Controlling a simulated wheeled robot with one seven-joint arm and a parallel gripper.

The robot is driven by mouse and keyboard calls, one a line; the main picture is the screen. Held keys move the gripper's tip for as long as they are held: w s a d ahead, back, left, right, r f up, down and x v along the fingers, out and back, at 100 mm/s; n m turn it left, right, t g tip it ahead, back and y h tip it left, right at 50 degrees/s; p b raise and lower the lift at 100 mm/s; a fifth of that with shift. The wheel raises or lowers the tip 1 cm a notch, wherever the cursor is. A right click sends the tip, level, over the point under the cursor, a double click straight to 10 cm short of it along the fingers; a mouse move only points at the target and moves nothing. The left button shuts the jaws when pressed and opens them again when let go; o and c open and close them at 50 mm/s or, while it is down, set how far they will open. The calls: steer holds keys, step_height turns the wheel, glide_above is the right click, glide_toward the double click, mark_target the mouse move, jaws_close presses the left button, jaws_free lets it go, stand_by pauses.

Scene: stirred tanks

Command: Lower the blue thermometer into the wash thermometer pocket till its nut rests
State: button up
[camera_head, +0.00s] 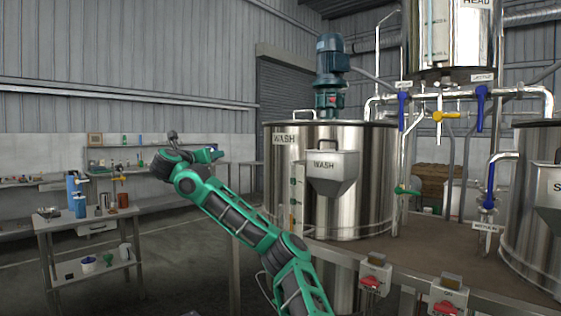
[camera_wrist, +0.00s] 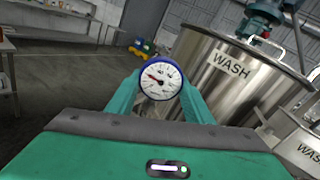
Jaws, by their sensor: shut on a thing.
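The blue thermometer shows in the wrist view as a round white dial (camera_wrist: 161,78) with a blue rim and a dark red pointer. My gripper (camera_wrist: 160,92) is shut on it, with a green finger on each side of the dial. Its stem is hidden. In the head view my gripper (camera_head: 208,155) is left of the wash tank (camera_head: 370,190), clear of it, around the height of its upper wall. The tank, labelled WASH, also shows at the right of the wrist view (camera_wrist: 215,90). I cannot make out the thermometer pocket; the tank top is seen nearly edge-on.
A steel hopper labelled WASH (camera_head: 333,170) hangs on the tank's front. A blue motor (camera_head: 331,75) stands above the tank. Pipes with blue and yellow valve handles (camera_head: 438,116) are to the right. A steel side table (camera_head: 60,222) with vessels stands left; open floor lies between.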

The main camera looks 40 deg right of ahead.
steer(key=s+d+m+g+h, duration=0.1)
steer(key=s+d+m+g, duration=0.1)
steer(key=d, duration=0.6)
steer(key=s+d+m+g+h, duration=0.1)
steer(key=s+d+m+g, duration=0.1)
steer(key=s+d, duration=0.3)
steer(key=s+d+m+g+h, duration=0.1)
steer(key=s+d+g, duration=0.3)
steer(key=d, duration=0.8)
steer(key=shift+d+f+m+g, duration=0.3)
steer(key=shift+d+m, duration=0.1)
steer(key=shift+a+f, duration=0.1)
step_height(320, 180, down, 14)
steer(key=shift+f, duration=0.25)
stand_by(0.4)
steer(key=shift+f, duration=0.1)
steer(key=o, duration=1.2)
steer(key=shift+c, duration=0.2)
